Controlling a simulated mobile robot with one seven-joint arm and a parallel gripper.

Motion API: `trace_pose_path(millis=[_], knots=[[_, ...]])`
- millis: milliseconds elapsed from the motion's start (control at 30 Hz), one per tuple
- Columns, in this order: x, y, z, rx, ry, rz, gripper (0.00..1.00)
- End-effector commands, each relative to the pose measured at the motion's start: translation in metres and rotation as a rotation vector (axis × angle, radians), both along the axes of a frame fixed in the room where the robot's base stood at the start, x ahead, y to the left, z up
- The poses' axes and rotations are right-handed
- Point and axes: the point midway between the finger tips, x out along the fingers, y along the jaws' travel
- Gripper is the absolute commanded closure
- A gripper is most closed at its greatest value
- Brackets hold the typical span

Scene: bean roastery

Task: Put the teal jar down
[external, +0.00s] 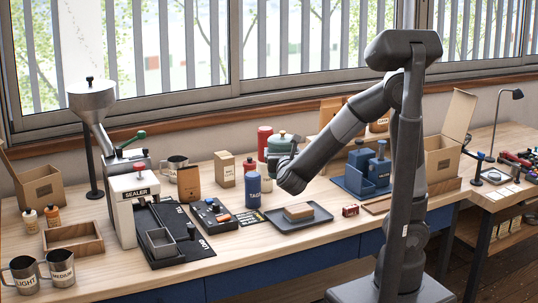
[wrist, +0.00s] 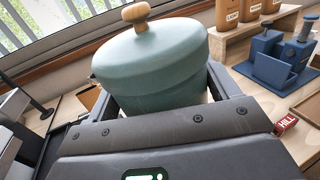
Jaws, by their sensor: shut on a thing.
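The teal jar (wrist: 152,68) has a wide lid with a round wooden knob and sits between the two fingers of my gripper (wrist: 168,92) in the wrist view. My gripper is shut on it. In the external view the teal jar (external: 279,145) shows toward the back of the workbench, behind the blue canister, at the end of my arm. The gripper (external: 284,160) is partly hidden there by my arm. The jar's lower part is hidden in both views, so I cannot tell whether its base touches the bench.
A blue canister (external: 253,190) stands in front of the jar, and a red canister (external: 265,140) stands behind it. A dark tray (external: 318,219) holding a brown block lies nearer the front.

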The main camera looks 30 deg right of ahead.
Motion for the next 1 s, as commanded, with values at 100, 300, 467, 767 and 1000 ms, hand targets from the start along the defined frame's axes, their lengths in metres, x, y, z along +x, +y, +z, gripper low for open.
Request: trace_pose_path(millis=[100,300,467,767,1000], knots=[[0.000,0.000,0.032,0.008,-0.006,0.000,0.56],[0.000,-0.001,0.075,0.006,-0.005,-0.002,0.56],[0.013,0.001,0.098,-0.001,-0.002,0.002,0.56],[0.086,0.003,0.117,-0.002,-0.002,0.043,0.56],[0.180,-0.016,0.134,-0.004,-0.002,0.096,0.56]])
